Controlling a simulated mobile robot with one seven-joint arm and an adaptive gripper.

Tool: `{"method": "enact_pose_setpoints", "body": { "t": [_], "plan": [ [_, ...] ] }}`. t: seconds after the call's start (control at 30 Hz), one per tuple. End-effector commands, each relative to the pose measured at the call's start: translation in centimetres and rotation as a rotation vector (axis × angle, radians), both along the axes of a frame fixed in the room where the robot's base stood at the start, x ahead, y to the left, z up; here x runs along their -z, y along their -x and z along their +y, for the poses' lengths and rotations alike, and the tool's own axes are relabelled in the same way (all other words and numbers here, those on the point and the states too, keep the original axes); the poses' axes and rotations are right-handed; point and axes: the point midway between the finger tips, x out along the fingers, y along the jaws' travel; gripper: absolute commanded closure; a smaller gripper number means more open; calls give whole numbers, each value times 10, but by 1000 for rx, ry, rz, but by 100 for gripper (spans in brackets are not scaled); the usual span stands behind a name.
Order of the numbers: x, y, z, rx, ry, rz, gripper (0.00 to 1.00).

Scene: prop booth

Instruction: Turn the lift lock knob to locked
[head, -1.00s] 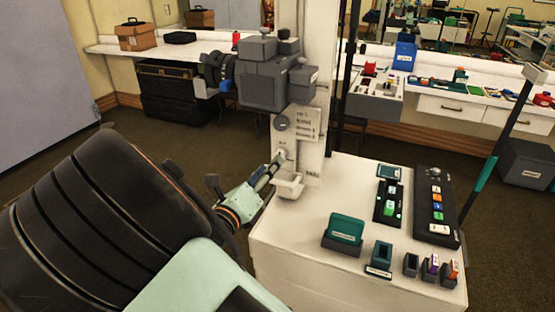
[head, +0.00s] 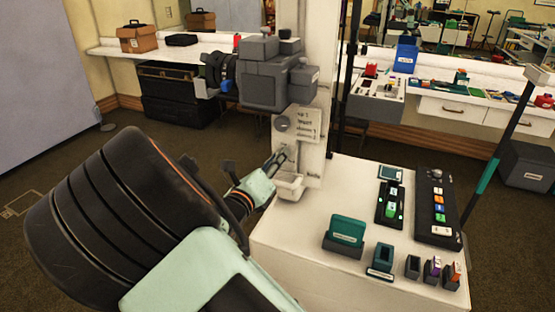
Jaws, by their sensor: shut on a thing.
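A white column (head: 313,150) carries a grey camera-like head (head: 270,80) and a small label plate (head: 308,125). A round grey knob (head: 282,124) sits on the column beside the plate. My gripper (head: 285,154) is just below that knob, its fingers shut on a small part at the column's face. This appears to be the lift lock knob, mostly hidden by the fingers; its turned position cannot be read. The label's small print is unreadable. A small white tray (head: 290,188) juts out under the fingers.
The white table (head: 310,262) holds a teal holder (head: 345,235), a black button panel (head: 437,207) and several small blocks. A dark post with a teal band (head: 486,176) stands at its right. A long counter (head: 340,72) runs behind, with open floor between.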

Motion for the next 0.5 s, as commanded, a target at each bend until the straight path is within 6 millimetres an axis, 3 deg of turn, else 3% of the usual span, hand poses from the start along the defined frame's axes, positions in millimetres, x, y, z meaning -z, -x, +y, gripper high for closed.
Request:
{"method": "enact_pose_setpoints", "body": {
  "t": [0.5],
  "plan": [
    [0,0,-1,3,-89,-31,100]
  ]
}}
